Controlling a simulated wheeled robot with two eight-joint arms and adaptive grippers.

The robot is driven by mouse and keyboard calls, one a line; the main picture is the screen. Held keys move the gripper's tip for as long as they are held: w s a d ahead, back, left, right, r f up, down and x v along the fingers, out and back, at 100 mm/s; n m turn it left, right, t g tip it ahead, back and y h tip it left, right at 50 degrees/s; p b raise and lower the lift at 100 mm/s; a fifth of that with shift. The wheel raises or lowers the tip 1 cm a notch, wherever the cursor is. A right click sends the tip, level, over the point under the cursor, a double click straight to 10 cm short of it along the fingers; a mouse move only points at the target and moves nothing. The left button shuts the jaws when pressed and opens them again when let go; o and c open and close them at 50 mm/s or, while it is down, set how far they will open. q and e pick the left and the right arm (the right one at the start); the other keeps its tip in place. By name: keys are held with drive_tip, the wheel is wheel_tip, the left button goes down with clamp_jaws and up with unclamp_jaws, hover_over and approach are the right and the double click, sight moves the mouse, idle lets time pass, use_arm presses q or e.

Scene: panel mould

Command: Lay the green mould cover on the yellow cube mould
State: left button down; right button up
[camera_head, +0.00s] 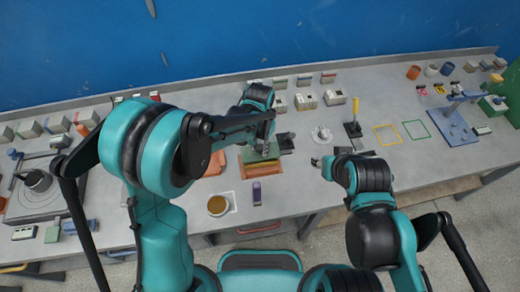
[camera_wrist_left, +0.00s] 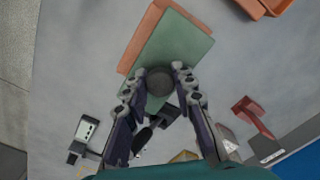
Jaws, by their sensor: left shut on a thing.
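The green mould cover (camera_wrist_left: 182,48) is a flat green plate with a dark round knob (camera_wrist_left: 159,82). My left gripper (camera_wrist_left: 159,75) is shut on this knob, one finger on each side. In the head view the left gripper (camera_head: 265,146) is over the green cover (camera_head: 248,154), above an orange tray (camera_head: 247,172).
A purple object (camera_head: 256,193) and a bowl with amber contents (camera_head: 218,205) stand near the front edge. A white fixture (camera_head: 321,134) and a yellow-handled tool (camera_head: 355,117) stand to the right. Small boxes line the back.

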use_arm(q)
drive_tip(key=shift+f, duration=0.7)
drive_tip(key=shift+f+b, duration=0.6)
drive_tip(key=shift+b, duration=0.05)
drive_tip(key=c, duration=1.3)
unclamp_jaws()
drive_tip(key=shift+o, duration=0.2)
drive_tip(key=shift+r, duration=0.15)
